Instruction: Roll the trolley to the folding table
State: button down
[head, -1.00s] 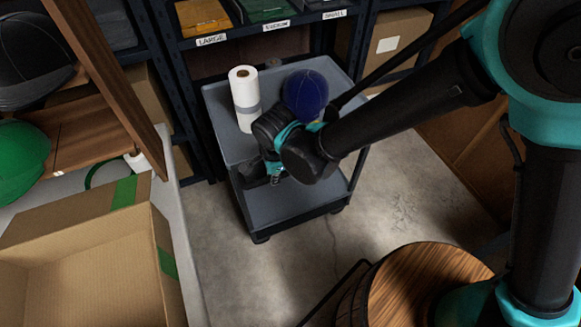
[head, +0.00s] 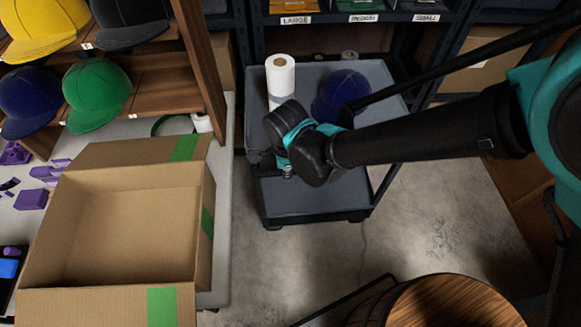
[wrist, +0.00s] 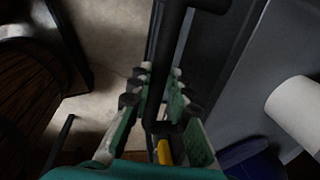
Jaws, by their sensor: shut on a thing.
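The grey two-tier trolley (head: 320,196) stands on the concrete floor in the middle of the head view. A white roll (head: 281,78) and a dark blue cap (head: 338,92) are on its top tray. My gripper (head: 287,166) is at the trolley's near left side, its fingers mostly hidden by my wrist. In the wrist view my gripper (wrist: 160,80) has its fingers on both sides of a dark bar (wrist: 160,52) of the trolley and is shut on it. A light-topped table (head: 222,180) is left of the trolley; its legs are hidden.
An open cardboard box (head: 125,165) with green tape stands on the table. A wooden rack (head: 160,85) holds several caps. A labelled shelf unit (head: 330,18) is behind the trolley. A round wooden top (head: 450,303) is at the front right. Bare floor (head: 420,220) lies right of the trolley.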

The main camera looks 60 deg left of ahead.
jog(key=shift+s, duration=0.3)
jog(key=c, duration=1.4)
grip_release()
jog(key=shift+a, duration=0.1)
jog(key=r, duration=0.4)
jog(key=d+r, duration=0.1)
jog(key=r, duration=0.3)
jog(key=d+r, duration=0.1)
jog(key=r, duration=0.2)
jog(key=shift+s+d+r, duration=0.1)
jog(key=shift+s+r, duration=0.25)
jog(key=shift+r, duration=0.05)
